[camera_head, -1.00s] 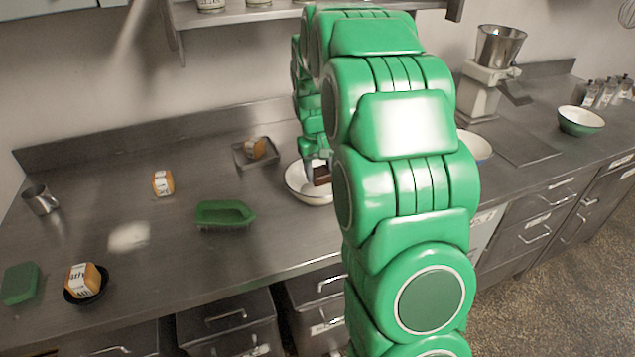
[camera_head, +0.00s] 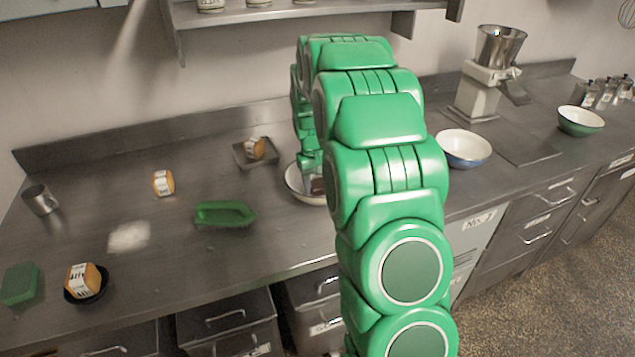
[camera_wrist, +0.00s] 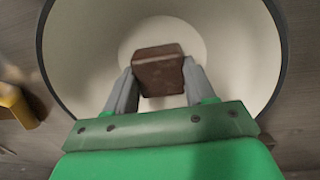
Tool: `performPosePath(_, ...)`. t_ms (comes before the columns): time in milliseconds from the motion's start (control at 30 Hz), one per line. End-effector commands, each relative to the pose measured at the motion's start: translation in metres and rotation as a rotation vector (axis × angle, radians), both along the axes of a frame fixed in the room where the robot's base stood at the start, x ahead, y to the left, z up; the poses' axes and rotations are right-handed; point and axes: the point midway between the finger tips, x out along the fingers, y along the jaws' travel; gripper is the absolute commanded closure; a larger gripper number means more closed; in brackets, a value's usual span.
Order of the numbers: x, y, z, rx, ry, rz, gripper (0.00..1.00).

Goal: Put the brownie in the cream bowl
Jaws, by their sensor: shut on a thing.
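The brownie (camera_wrist: 158,72) is a dark brown block between the two grey fingers of my gripper (camera_wrist: 156,90) in the wrist view. My gripper is shut on it. The cream bowl (camera_wrist: 80,60), with a dark rim, lies around and beneath the brownie in that view. In the head view the bowl (camera_head: 296,184) stands on the steel counter, partly hidden by my green arm. The brownie (camera_head: 317,186) shows there as a small dark patch at the bowl. I cannot tell whether the brownie touches the bowl's floor.
A small square tray (camera_head: 240,160) with an orange-and-white block stands behind. A blue-sided bowl (camera_head: 464,150) and a green bowl (camera_head: 580,122) stand to the right. The counter's left middle has free room.

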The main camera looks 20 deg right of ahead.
Motion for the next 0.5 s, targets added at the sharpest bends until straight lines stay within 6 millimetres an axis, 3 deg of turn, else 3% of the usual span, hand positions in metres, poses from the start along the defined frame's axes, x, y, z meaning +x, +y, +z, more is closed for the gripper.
performPosePath(200,-0.0002,0.0,-0.0005,0.0,0.0,0.0,0.98)
performPosePath(233,-0.0002,-0.0001,-0.0009,0.0,0.001,0.0,0.44)
performPosePath(400,-0.0002,0.0,-0.0006,0.0,0.0,0.0,0.19)
performPosePath(500,-0.0003,-0.0001,-0.0007,0.0,0.001,0.0,0.19)
